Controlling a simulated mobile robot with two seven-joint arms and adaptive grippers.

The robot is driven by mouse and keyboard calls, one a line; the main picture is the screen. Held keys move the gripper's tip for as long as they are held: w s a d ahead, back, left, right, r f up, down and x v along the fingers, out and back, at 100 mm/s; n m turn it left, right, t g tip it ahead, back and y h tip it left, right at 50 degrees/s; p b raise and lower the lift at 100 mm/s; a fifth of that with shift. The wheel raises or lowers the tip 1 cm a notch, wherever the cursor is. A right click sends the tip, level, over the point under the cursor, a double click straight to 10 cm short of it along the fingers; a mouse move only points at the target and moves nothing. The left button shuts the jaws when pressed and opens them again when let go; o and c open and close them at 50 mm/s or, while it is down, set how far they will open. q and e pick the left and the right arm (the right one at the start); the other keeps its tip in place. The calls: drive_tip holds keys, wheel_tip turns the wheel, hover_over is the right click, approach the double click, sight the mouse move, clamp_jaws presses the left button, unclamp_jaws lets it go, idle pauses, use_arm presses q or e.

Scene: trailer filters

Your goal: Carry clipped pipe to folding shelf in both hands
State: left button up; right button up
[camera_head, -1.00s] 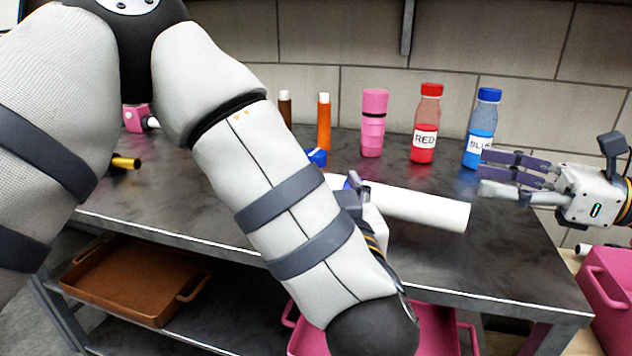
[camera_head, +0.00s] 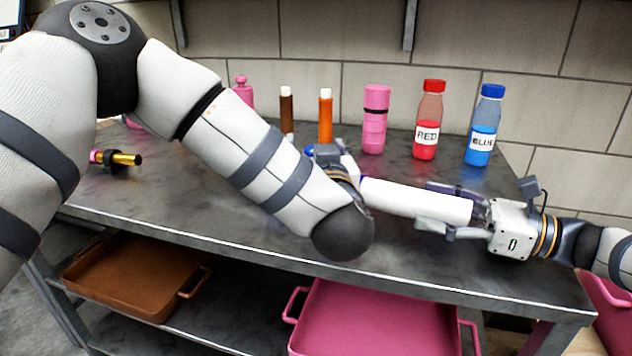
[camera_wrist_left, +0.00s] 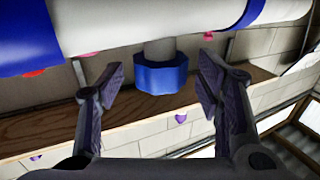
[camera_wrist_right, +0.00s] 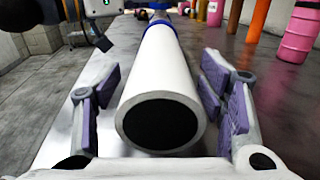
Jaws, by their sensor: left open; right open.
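The white pipe (camera_head: 415,198) lies over the dark metal bench. It has blue bands, plain in the left wrist view (camera_wrist_left: 185,32), where a blue fitting (camera_wrist_left: 162,76) on a short grey stub sits between my left fingers. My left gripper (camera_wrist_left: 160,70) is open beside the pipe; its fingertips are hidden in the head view. My right gripper (camera_head: 434,208) is open, with a finger on each side of the pipe's right end. The hollow pipe end (camera_wrist_right: 160,122) shows between these fingers, with gaps. I cannot identify the folding shelf for sure; a brown wooden board (camera_wrist_left: 45,134) shows against the wall.
A red bottle (camera_head: 427,120), a blue bottle (camera_head: 483,126), a pink canister (camera_head: 375,120) and orange (camera_head: 325,117) and brown (camera_head: 287,110) tubes stand behind the pipe. A brown tray (camera_head: 120,300) and a pink tray (camera_head: 375,325) are below. The bench's front strip is clear.

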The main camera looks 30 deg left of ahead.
drive_tip(key=shift+a, duration=0.1)
use_arm(q)
clamp_jaws()
use_arm(e)
clamp_jaws()
drive_tip(key=shift+r, duration=0.1)
